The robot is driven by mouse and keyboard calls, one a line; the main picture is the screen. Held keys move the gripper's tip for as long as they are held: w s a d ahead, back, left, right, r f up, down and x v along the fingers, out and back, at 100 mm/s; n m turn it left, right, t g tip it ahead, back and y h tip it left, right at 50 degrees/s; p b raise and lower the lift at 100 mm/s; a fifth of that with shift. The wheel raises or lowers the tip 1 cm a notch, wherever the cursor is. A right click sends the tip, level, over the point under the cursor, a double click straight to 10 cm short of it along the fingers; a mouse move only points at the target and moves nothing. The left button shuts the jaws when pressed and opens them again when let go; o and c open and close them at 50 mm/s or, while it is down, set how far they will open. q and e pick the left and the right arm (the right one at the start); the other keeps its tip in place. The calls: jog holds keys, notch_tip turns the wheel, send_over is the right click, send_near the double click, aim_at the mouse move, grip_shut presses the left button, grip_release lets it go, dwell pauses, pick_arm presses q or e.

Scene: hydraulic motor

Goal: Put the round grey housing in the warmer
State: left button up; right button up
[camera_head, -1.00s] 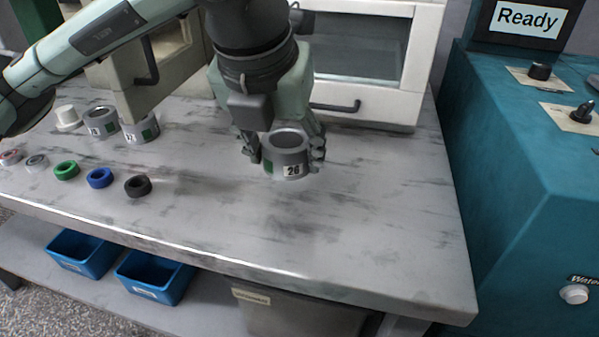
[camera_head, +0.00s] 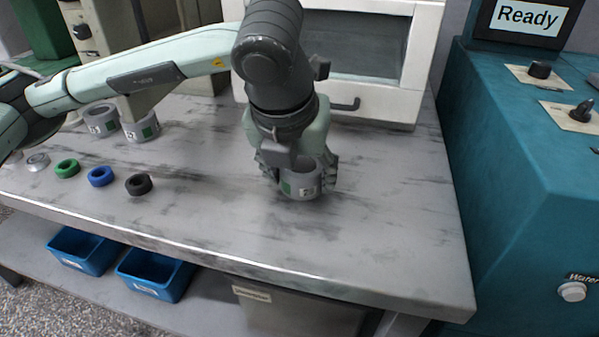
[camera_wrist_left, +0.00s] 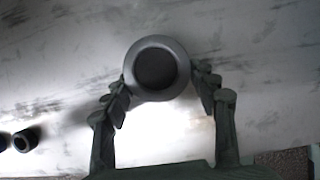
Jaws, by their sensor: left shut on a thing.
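A round grey housing (camera_head: 301,184) with a green patch and a number label is between the fingers of my left gripper (camera_head: 300,172). The gripper points down and is shut on it, with a finger on each side. In the left wrist view the housing (camera_wrist_left: 157,68) shows its round dark opening between the two fingers. The housing is over the middle of the table; I cannot tell how far it is off the top. A white cabinet (camera_head: 424,60) with a glass window and a dark handle, perhaps the warmer, stands behind; its front looks shut. My right gripper is not in view.
Two more grey housings (camera_head: 101,120) stand at the left back of the table (camera_head: 400,230). Black (camera_head: 138,184), blue (camera_head: 101,176) and green (camera_head: 67,168) rings lie near the front. A teal machine (camera_head: 520,170) stands at right. The table's right part is clear.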

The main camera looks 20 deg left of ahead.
pick_arm(q)
jog(key=o, duration=1.5)
